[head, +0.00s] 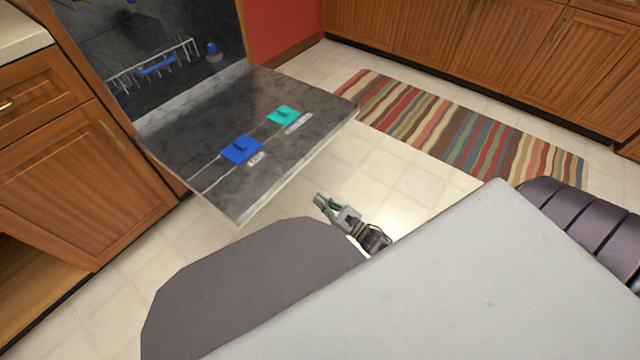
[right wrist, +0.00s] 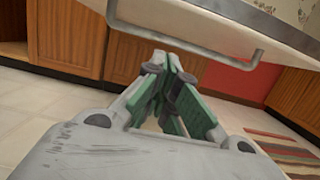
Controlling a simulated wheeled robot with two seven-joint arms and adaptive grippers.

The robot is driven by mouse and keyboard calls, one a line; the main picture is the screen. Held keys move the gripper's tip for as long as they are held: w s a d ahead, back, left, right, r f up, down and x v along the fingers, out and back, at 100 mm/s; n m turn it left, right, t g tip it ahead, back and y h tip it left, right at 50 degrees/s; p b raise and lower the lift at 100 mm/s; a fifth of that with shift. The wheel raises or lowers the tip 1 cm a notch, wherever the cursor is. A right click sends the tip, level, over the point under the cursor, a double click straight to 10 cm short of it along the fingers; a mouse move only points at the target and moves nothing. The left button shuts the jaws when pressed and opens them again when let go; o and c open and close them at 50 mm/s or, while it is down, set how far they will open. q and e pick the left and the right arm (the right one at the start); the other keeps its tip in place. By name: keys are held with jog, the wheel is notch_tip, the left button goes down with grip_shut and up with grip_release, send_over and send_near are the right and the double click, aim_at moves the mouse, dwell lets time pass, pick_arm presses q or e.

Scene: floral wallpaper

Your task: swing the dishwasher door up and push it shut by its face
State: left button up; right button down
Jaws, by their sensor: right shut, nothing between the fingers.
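The dishwasher door (head: 210,175) hangs open, its inner side facing up, with a blue and a teal dispenser lid on it. The dark dishwasher cavity (head: 150,60) is open behind it. In the right wrist view the door (right wrist: 230,25) shows from below as a pale slab with a bar handle (right wrist: 190,48). My right gripper (head: 320,200) is in front of the door's outer edge, lower in the picture and apart from it. Its green-padded fingers (right wrist: 170,75) are shut and empty, below the door handle. My left gripper is not in view.
Wooden cabinets (head: 80,165) stand left of the dishwasher, and more cabinets (head: 450,40) line the back. A striped rug (head: 450,130) lies on the tiled floor to the right. A rack (head: 155,65) shows inside the cavity.

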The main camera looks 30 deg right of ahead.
jog(key=w+a+r+b, duration=0.2)
jog(key=w+a+r, duration=0.1)
jog(key=w+r, duration=0.2)
jog(key=shift+w+a+r, duration=0.15)
jog(key=shift+w+r, duration=0.15)
jog(key=shift+w, duration=1.1)
jog(key=shift+r, duration=0.1)
jog(key=shift+r, duration=0.15)
